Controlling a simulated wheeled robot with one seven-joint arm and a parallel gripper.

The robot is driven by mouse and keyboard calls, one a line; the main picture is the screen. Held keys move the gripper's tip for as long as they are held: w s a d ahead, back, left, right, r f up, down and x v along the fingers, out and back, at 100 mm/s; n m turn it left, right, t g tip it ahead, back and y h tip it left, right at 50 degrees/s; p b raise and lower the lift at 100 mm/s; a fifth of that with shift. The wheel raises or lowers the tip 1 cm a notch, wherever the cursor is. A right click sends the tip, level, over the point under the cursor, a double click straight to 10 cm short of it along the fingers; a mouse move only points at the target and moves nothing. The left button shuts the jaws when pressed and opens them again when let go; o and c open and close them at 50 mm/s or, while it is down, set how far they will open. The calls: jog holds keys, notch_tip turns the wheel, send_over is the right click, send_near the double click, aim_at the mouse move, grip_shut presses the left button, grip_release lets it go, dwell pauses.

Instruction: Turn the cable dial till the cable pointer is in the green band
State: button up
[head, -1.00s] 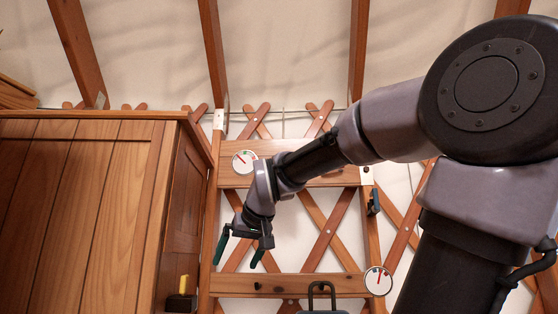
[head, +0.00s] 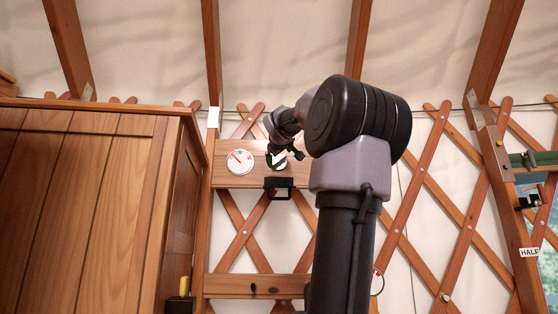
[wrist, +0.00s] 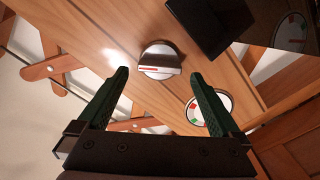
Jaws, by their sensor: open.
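The dial (wrist: 162,60), a round pale disc with a raised bar grip and a red mark, sits on the upper wooden board. In the wrist view it lies just beyond and between the fingertips of my open, empty gripper (wrist: 160,76), with no contact visible. In the head view the dial (head: 277,160) is partly covered by my arm. A round white gauge (head: 240,161) sits left of the dial; its thin red pointer leans up-left, away from the green patch. The gauge also shows in the wrist view (wrist: 210,114), partly behind a finger. I cannot read a name on either.
A black box (head: 278,188) sticks out below the dial; it is close by in the wrist view (wrist: 205,22). A wooden cabinet (head: 90,210) stands at left. A second round gauge (head: 377,283) is mostly hidden behind my arm. A "HALF" label (head: 529,253) is at right.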

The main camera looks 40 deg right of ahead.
aim_at(279, 160)
jog(key=shift+x, duration=1.8)
jog(key=c, duration=1.2)
